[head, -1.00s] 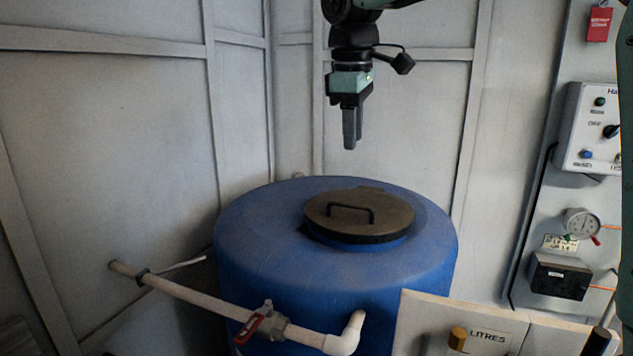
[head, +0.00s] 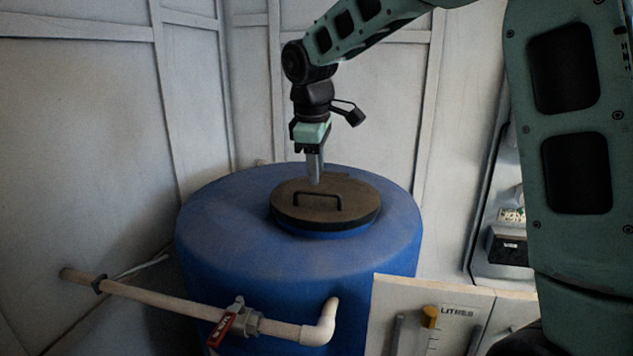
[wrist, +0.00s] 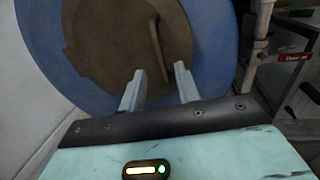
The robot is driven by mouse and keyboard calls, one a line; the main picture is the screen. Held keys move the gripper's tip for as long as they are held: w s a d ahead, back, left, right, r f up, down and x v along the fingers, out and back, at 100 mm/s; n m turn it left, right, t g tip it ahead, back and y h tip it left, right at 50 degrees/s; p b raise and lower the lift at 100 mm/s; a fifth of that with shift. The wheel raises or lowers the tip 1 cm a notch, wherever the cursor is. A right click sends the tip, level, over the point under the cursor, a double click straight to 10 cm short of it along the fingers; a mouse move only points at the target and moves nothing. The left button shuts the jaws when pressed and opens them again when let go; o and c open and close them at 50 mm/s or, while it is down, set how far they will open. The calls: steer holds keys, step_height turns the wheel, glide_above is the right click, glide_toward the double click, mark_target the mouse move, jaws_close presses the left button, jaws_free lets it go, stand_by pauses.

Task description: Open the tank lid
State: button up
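The blue tank (head: 230,240) stands in the corner. Its round brown lid (head: 345,213) lies flat and closed on top, with a dark U-shaped handle (head: 318,196) standing up from it. My gripper (head: 315,180) points down over the lid, just above and behind the handle. In the wrist view the two grey fingers (wrist: 158,82) are apart with nothing between them. There the handle (wrist: 157,50) runs ahead of the fingers, between their lines, and the brown lid (wrist: 100,50) fills the upper middle. Whether a fingertip touches the lid is not clear.
A pale pipe (head: 160,303) with a red valve lever (head: 222,328) runs in front of the tank. A panel marked litres (head: 455,320) stands at the front right. Walls close off the left and back. A control panel is partly hidden behind my arm.

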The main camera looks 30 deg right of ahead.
mark_target(317, 194)
steer(key=shift+w+d+f, duration=0.15)
steer(key=shift+f, duration=0.9)
steer(key=shift+w+d+f, duration=0.1)
steer(key=shift+f, duration=0.9)
jaws_close()
steer(key=shift+r, duration=0.1)
